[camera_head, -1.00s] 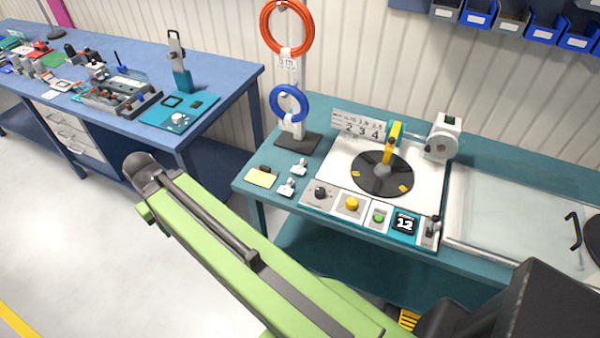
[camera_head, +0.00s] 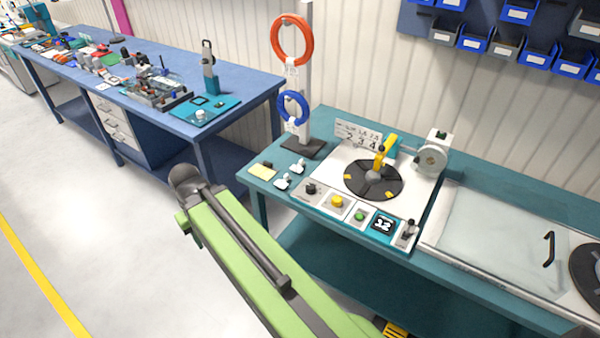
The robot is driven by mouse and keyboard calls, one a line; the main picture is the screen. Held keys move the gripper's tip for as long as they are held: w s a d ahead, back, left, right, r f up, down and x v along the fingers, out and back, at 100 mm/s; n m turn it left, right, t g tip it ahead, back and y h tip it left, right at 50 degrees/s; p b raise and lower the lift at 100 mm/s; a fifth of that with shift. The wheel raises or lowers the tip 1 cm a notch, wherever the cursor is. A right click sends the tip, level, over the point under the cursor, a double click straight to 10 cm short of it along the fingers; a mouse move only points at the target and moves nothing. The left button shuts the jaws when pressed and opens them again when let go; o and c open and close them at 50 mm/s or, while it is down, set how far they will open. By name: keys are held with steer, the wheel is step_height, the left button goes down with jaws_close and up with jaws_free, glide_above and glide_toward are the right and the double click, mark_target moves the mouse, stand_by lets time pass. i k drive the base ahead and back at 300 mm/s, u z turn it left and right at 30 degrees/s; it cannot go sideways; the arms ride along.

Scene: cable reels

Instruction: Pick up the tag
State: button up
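Two small white tag-like pieces lie on the teal bench (camera_head: 262,184) at its left end: a nearer one (camera_head: 283,182) and a farther one (camera_head: 298,166). They lie apart, left of the white machine panel. Other white labels hang on the stand, one at the orange ring (camera_head: 292,66) and one at the blue ring (camera_head: 291,125). I cannot tell which piece is the task's tag. My green arm link crosses the lower middle of the view, in front of the bench. My gripper's fingers do not show.
A yellow pad (camera_head: 262,172) lies left of the white pieces. The ring stand (camera_head: 303,148) rises behind them. The panel has a black turntable (camera_head: 373,180) and knobs. A blue workbench (camera_head: 150,55) stands at left. Open floor (camera_head: 110,230) lies at lower left.

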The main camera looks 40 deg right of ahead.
mark_target(298, 168)
steer(key=z, duration=0.1)
steer(key=i, duration=1.45)
steer(key=u, duration=0.05)
